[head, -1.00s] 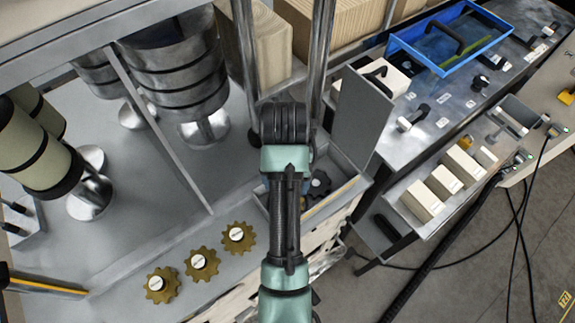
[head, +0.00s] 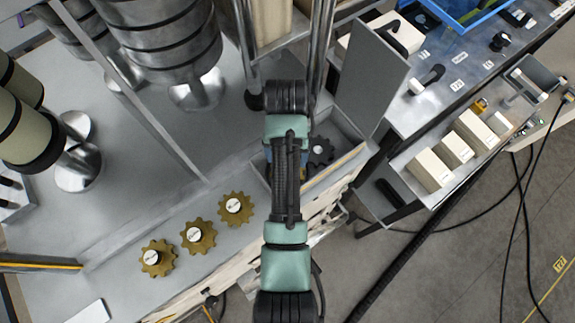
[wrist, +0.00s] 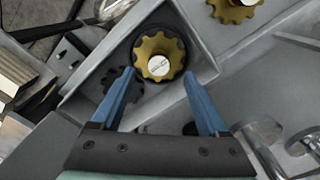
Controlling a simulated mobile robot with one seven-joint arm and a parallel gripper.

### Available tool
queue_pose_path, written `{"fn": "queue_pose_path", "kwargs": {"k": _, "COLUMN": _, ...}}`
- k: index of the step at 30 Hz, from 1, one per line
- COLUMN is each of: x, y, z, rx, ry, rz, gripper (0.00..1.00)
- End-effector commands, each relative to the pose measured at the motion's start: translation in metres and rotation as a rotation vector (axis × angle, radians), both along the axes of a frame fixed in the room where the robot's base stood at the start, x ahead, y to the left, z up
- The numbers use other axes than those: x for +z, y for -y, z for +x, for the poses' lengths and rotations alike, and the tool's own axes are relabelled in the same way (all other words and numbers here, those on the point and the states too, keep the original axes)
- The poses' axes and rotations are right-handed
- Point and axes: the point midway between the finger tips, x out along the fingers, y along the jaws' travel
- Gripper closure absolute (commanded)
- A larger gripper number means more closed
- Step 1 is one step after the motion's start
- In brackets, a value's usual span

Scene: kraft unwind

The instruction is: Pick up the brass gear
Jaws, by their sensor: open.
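In the wrist view, a brass gear (wrist: 159,58) with a pale hub cap lies just ahead of my gripper (wrist: 158,73), between its two blue fingertips. The fingers are open, with nothing held. This gear appears to sit in the corner of a grey bin, over a dark round part. A second brass gear (wrist: 235,8) shows at the top edge, outside the bin. In the head view, brass gears (head: 157,258), (head: 198,236) and (head: 235,208) lie in a row on the grey ledge. My arm hides most of the gripper and part of the bin there.
A dark gear (head: 319,151) lies in the bin (head: 347,160), beside an upright grey panel (head: 368,80). Metal posts (head: 318,50) rise behind my arm. Large banded rollers (head: 170,50) stand at upper left. A side shelf with pale blocks (head: 430,170) is at right.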

Motion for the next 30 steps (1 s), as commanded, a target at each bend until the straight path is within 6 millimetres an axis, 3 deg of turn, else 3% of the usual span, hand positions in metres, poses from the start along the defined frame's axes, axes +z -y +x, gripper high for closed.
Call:
{"fn": "queue_pose_path", "kwargs": {"k": 9, "x": -0.039, "y": 0.002, "z": -0.002, "rx": -0.001, "ry": -0.003, "rz": 0.000, "gripper": 0.23}}
{"fn": "queue_pose_path", "kwargs": {"k": 18, "x": -0.045, "y": 0.002, "z": -0.001, "rx": -0.001, "ry": 0.000, "rz": 0.000, "gripper": 0.23}}
{"fn": "queue_pose_path", "kwargs": {"k": 30, "x": -0.044, "y": 0.002, "z": -0.001, "rx": -0.001, "ry": 0.000, "rz": 0.000, "gripper": 0.95}}
